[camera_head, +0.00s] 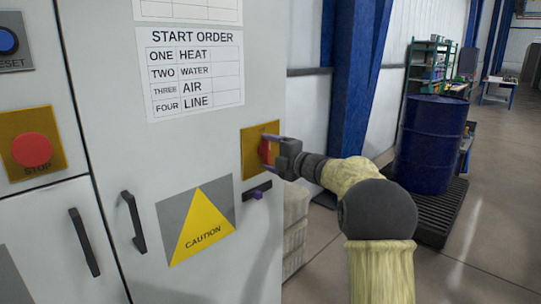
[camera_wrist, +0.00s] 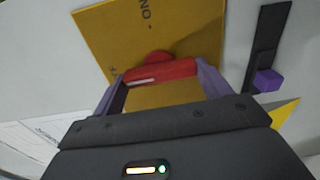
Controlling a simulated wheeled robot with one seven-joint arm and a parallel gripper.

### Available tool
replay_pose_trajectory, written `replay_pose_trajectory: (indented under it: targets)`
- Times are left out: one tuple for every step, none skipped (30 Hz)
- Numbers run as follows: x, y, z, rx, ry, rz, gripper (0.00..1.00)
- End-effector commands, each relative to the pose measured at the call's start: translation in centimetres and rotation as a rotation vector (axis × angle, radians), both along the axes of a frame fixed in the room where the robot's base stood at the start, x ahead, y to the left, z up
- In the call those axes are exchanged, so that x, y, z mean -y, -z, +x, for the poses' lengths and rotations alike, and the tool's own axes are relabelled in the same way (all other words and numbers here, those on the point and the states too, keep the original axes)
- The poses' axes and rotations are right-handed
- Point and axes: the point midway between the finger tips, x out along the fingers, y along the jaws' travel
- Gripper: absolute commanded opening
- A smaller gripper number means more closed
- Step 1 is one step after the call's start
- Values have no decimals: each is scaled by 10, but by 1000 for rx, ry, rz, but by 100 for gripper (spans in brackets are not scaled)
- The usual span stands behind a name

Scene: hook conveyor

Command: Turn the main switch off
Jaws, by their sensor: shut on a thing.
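The main switch is a red handle on a yellow square plate (camera_head: 249,165), on the right part of the grey cabinet front. My gripper (camera_head: 270,151) reaches it from the right and is shut on the red handle (camera_wrist: 165,72). In the wrist view, the handle lies crosswise between the two purple-grey fingers, one at each end. The word ON shows on the plate (camera_wrist: 145,42) above the handle, turned in the picture. Other marking by the handle is mostly hidden. In the head view, my gripper covers part of the handle, so its exact angle is hard to tell.
Just below the plate is a small dark latch (camera_head: 250,190) with a purple tab. A yellow caution triangle (camera_head: 203,228), a door handle (camera_head: 133,222) and a red stop button (camera_head: 31,150) are further left. A blue drum (camera_head: 430,145) stands behind my arm on the right.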

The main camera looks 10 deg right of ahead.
Motion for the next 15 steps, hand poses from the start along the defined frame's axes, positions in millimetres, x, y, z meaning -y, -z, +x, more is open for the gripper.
replay_pose_trajectory:
  targets:
    - [0, 2, 0, -2, 0, -6, 54]
    - [0, 2, 0, -2, 0, -6, 54]
    - [0, 2, 0, -2, 0, -6, 54]
    - [0, 2, 0, -2, 0, -6, 54]
    - [0, 3, 0, -2, 0, -6, 82]
    - [0, 2, 0, -2, 0, -5, 90]
    - [0, 2, 0, -2, 0, -5, 96]
    - [0, 2, 0, -1, 0, -5, 98]
    - [0, 2, 0, -1, 0, -5, 98]
    - [0, 2, 0, -2, 0, -4, 98]
    - [0, 2, 0, -1, 0, -3, 98]
    - [0, 1, 0, -1, 0, -3, 98]
    - [0, 1, 0, -1, 0, -3, 98]
    - [0, 1, 0, 0, 0, -3, 98]
    - [0, 1, 0, 0, 0, -3, 98]
